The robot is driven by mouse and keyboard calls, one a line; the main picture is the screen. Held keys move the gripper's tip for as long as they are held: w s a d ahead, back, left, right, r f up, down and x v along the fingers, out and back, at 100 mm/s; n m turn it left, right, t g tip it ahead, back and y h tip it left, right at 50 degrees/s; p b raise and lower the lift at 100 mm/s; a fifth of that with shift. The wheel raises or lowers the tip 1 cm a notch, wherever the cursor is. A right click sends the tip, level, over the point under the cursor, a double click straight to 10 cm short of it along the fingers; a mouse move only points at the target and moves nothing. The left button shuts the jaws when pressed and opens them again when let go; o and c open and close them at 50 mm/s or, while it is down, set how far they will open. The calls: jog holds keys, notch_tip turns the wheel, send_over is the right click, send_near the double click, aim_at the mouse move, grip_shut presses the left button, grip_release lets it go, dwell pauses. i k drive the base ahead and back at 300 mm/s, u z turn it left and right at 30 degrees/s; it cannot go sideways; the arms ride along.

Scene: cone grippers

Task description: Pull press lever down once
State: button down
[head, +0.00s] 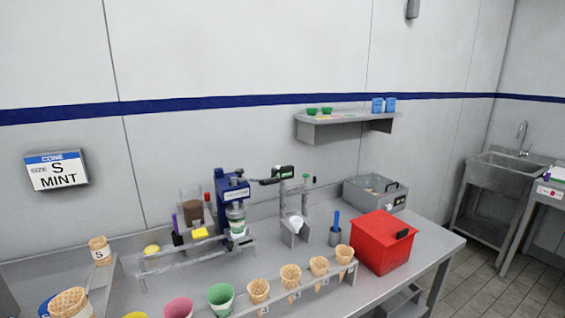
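The blue press (232,187) stands at the back of the steel table, left of centre. A pale green and white cup-like piece (237,228) sits low in the press, under its grey head. A dark bar with a black end (269,181) reaches out to the right from the top of the press, roughly level; it looks like the press lever. Its end overlaps a black box with a green mark in this view, so I cannot tell whether they touch. My gripper is not in view.
A steel rail (195,257) runs in front of the press. Several cones and coloured tubs line the table front. A red box (382,242) and a grey box (374,193) stand at right. A wall shelf (348,126) hangs above; a sign (56,171) is at left.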

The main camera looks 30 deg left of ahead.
aim_at(265, 182)
jog(key=u, duration=0.4)
jog(key=i, duration=0.75)
jog(key=u, duration=1.1)
jog(key=i, duration=0.4)
jog(key=u, duration=0.35)
